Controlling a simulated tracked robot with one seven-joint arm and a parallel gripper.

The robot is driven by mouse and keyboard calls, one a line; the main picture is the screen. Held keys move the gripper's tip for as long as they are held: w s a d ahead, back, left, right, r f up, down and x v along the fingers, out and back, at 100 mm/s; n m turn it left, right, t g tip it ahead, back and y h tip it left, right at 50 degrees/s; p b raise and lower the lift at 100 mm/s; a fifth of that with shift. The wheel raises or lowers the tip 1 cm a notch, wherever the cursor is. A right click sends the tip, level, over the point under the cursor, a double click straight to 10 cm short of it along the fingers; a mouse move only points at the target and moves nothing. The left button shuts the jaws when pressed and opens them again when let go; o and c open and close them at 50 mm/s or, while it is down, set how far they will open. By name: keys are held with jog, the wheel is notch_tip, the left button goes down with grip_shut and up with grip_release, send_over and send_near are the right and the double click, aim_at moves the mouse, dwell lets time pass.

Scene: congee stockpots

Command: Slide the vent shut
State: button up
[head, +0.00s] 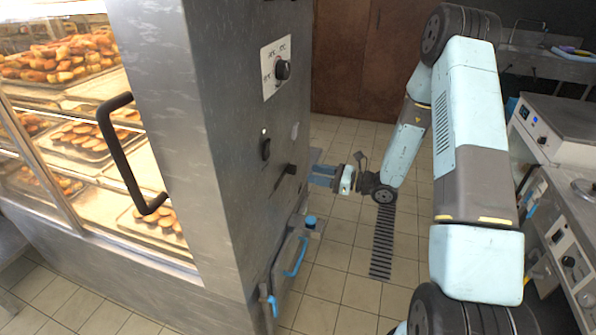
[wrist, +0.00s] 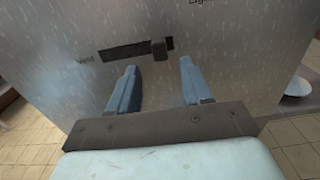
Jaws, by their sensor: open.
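The vent is a dark slot (wrist: 122,52) in the steel side panel of the warming cabinet, with a small dark slider knob (wrist: 159,47) toward its right end in the wrist view. A dark opening shows to the left of the knob. In the head view the vent (head: 285,174) is a small dark shape low on the panel, seen at a steep angle. My gripper (wrist: 158,66) is open and empty, its two blue fingers pointing at the panel, with the knob ahead of the gap between them. My gripper also shows beside the panel in the head view (head: 318,174).
The cabinet (head: 205,130) carries a dial (head: 283,69), a black switch (head: 265,150) and a door handle (head: 128,150). Below are blue-handled fittings (head: 296,256). Tiled floor is open behind my gripper; a counter with appliances (head: 570,130) stands at right.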

aim_at(296, 170)
jog(key=x, duration=0.6)
jog(key=shift+w+a, duration=0.15)
jog(key=shift+a, duration=0.25)
grip_shut()
dwell(0.4)
